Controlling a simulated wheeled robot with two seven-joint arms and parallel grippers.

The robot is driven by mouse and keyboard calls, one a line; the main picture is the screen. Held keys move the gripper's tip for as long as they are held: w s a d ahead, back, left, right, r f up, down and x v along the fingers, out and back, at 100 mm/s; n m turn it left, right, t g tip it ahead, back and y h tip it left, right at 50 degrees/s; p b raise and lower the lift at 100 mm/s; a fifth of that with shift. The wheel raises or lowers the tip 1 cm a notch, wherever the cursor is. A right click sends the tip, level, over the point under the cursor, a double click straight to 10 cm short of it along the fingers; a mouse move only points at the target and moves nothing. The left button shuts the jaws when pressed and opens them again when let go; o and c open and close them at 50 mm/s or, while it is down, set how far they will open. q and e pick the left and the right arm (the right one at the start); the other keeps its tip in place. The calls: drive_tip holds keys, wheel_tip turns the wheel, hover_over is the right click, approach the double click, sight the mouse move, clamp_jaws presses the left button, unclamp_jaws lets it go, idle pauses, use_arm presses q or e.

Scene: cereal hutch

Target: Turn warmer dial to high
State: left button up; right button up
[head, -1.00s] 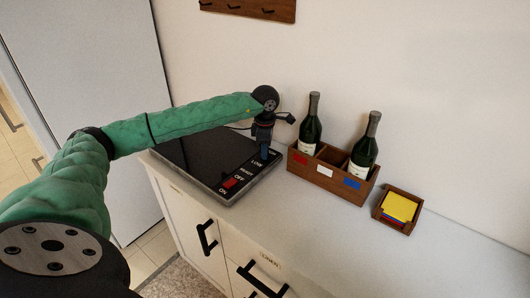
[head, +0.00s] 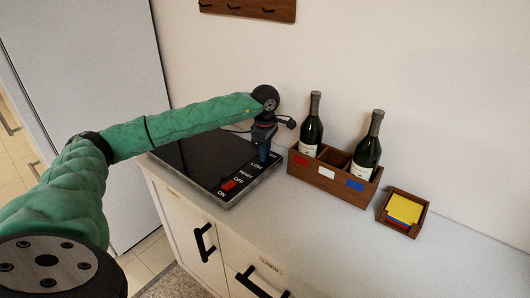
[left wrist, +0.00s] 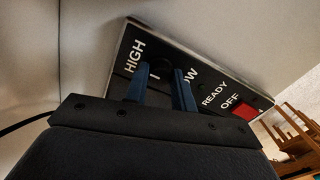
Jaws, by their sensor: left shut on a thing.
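The warmer (head: 190,160) is a flat black glass plate on the counter, with a label strip along its right edge. The strip reads HIGH, LOW, READY, OFF and ON, with a red switch (head: 228,186) near OFF. My left gripper (head: 264,158) points down at the HIGH and LOW end of the strip. In the left wrist view its blue fingers (left wrist: 160,90) are shut on the dark dial (left wrist: 163,71) between HIGH and LOW. The dial is mostly hidden by the fingers, and I cannot tell where it points. My right gripper is not in view.
A wooden box (head: 335,178) with two dark bottles stands right of the warmer. A small wooden tray (head: 397,228) of coloured papers sits farther right. A wooden hook rail (head: 250,9) hangs above. The counter (head: 465,255) at the right is clear.

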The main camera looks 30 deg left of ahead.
use_arm(q)
drive_tip(key=o, duration=1)
wheel_tip(320, 180, up, 8)
drive_tip(key=shift+f+b, duration=0.2)
drive_tip(key=shift+b, duration=0.5)
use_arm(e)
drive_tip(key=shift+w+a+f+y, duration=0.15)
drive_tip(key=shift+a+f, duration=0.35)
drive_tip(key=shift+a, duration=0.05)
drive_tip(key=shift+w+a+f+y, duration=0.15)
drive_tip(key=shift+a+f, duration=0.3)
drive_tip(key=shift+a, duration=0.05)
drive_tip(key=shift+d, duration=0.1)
